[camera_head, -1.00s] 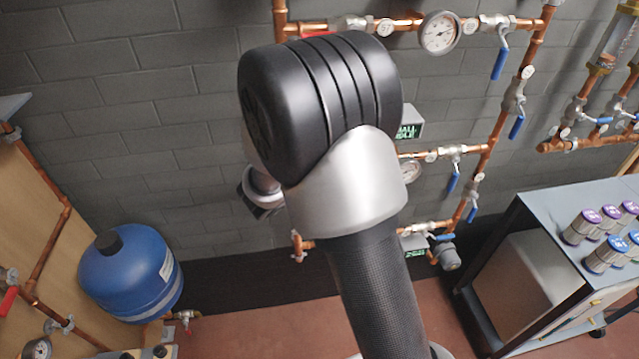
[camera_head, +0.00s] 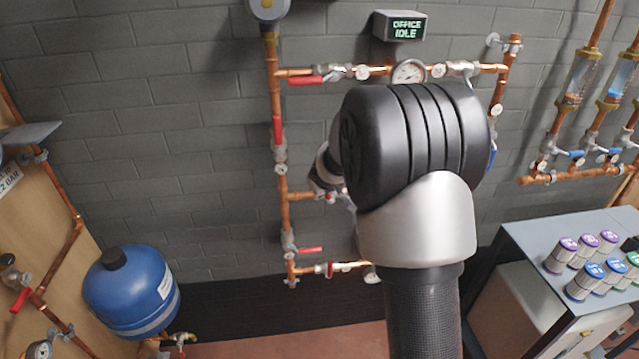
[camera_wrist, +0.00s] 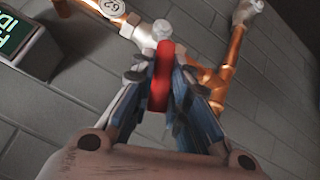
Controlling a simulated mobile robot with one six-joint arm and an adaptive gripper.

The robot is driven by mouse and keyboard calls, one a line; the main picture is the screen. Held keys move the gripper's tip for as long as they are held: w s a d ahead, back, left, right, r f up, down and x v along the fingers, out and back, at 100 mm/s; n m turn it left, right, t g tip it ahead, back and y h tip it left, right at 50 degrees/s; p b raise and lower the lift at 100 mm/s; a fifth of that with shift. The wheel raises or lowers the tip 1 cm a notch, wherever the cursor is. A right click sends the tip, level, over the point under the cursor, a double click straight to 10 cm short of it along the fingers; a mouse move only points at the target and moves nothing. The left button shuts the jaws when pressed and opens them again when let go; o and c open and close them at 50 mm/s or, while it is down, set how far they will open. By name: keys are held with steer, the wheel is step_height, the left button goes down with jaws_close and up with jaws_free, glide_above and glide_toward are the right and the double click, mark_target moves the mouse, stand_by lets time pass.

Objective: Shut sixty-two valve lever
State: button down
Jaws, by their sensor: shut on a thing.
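A red valve lever (camera_wrist: 161,78) stands between the fingers of my gripper (camera_wrist: 165,85) in the wrist view. My gripper is shut on it. The lever runs from a pale valve end (camera_wrist: 162,30) back toward my gripper, at an angle to the copper pipe behind. A round white tag reading 62 (camera_wrist: 112,8) is on the pipework just up and left of the valve. The fingers partly hide the valve body. In the head view my arm covers this spot, and the held lever cannot be made out clearly.
Copper pipework (camera_head: 275,100) with other red levers (camera_head: 305,81) and a gauge (camera_head: 408,72) lines the grey wall. A display reading OFFICE IDLE (camera_head: 402,26) is above. A blue tank (camera_head: 130,290) is at left; a grey cabinet (camera_head: 530,235) with cans is at right.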

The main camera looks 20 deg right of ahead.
steer(key=shift+s+d+r+m+y+p, duration=0.15)
steer(key=shift+s+d+m+y+p, duration=0.2)
steer(key=shift+p, duration=1.35)
steer(key=shift+d+r+m+y+p, duration=0.15)
steer(key=shift+d+y+p, duration=0.3)
steer(key=shift+p, duration=1.2)
steer(key=p, duration=0.3)
steer(key=shift+d+f+t+y, duration=0.15)
steer(key=shift+d+t+y, duration=0.15)
steer(key=shift+y, duration=0.1)
steer(key=shift+s+f+p, duration=0.1)
steer(key=shift+f+p, duration=0.1)
steer(key=shift+p, duration=0.3)
steer(key=c, duration=1.6)
jaws_free()
steer(key=shift+r, duration=0.15)
steer(key=shift+o, duration=0.2)
steer(key=shift+r, duration=0.1)
steer(key=v, duration=1.1)
steer(key=shift+s+r, duration=0.2)
steer(key=shift+s, duration=0.15)
